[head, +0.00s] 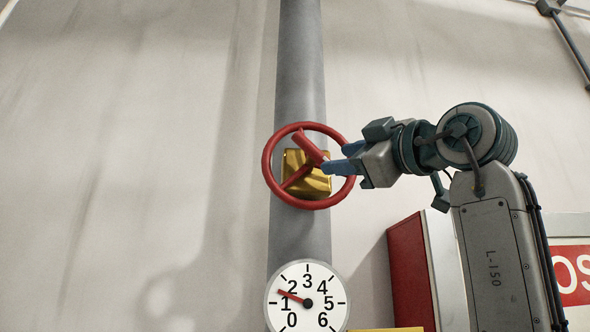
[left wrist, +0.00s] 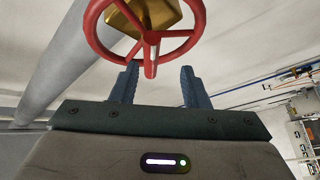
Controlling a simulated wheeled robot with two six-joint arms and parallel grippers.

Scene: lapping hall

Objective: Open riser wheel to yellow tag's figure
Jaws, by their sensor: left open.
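The red riser wheel (head: 266,177) is mounted before a brass-yellow valve body (head: 318,184) on a grey vertical pipe (head: 300,60). A red spinner handle (head: 309,147) stands out from the wheel. A round white gauge (head: 307,322) marked 0 to 6 sits below; its red needle points about midway between 1 and 2. My left gripper (head: 333,159) is open at the wheel's right side. In the left wrist view, the wheel (left wrist: 199,20) shows with the handle (left wrist: 151,58) between the open fingertips (left wrist: 158,68); contact cannot be told. My right gripper is out of view.
A yellow edge (head: 386,329) shows at the bottom of the head view, with no figure readable. A red and white box (head: 408,270) and a red sign (head: 573,275) are behind my arm at right. The wall left of the pipe is clear.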

